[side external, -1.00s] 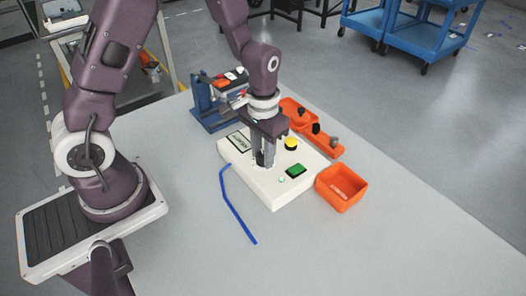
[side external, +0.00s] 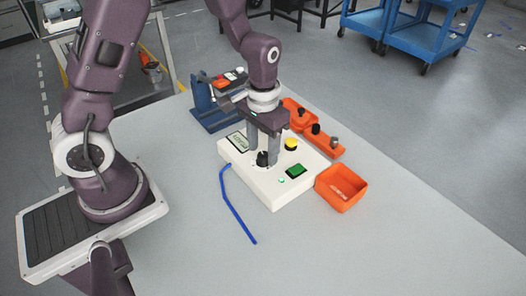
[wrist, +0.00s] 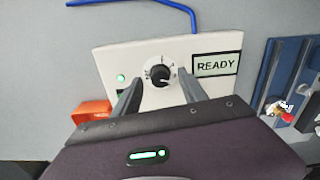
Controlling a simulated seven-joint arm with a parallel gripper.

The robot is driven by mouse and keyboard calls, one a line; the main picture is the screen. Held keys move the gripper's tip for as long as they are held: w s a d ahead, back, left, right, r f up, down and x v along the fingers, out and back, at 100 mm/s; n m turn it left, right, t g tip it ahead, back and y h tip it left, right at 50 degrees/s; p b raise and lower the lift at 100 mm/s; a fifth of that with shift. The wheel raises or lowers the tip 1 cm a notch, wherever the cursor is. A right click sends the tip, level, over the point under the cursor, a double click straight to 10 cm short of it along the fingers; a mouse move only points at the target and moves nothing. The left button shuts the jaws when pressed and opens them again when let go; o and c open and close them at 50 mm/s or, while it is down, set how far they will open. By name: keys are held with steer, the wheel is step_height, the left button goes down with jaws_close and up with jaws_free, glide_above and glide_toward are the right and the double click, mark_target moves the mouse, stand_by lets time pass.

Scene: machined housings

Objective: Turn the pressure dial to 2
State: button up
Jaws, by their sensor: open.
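The pressure dial (side external: 263,158) is a black knob on a white control box (side external: 277,199). In the wrist view the dial (wrist: 161,75) sits on a round white scale with small marks too small to read. A light line on the knob is hard to make out. My gripper (side external: 264,152) is open above the box, its fingers apart on either side of the dial. In the wrist view the fingers (wrist: 160,92) stand left and right of the knob with clear gaps, and nothing is held.
An orange bin (side external: 342,188) stands to the right, orange parts (side external: 325,140) behind. A blue rod (side external: 237,206) lies in front; a blue fixture (side external: 207,107) stands behind.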

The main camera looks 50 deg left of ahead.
mark_target(263, 154)
step_height(263, 154, up, 5)
steer(key=shift+r, duration=0.2)
steer(key=s+r+m+t, duration=0.1)
steer(key=s+r+t, duration=0.4)
steer(key=s+r, duration=1)
steer(key=shift+s+d+r+t, duration=0.3)
steer(key=shift+s+r, duration=0.05)
steer(key=shift+s, duration=0.8)
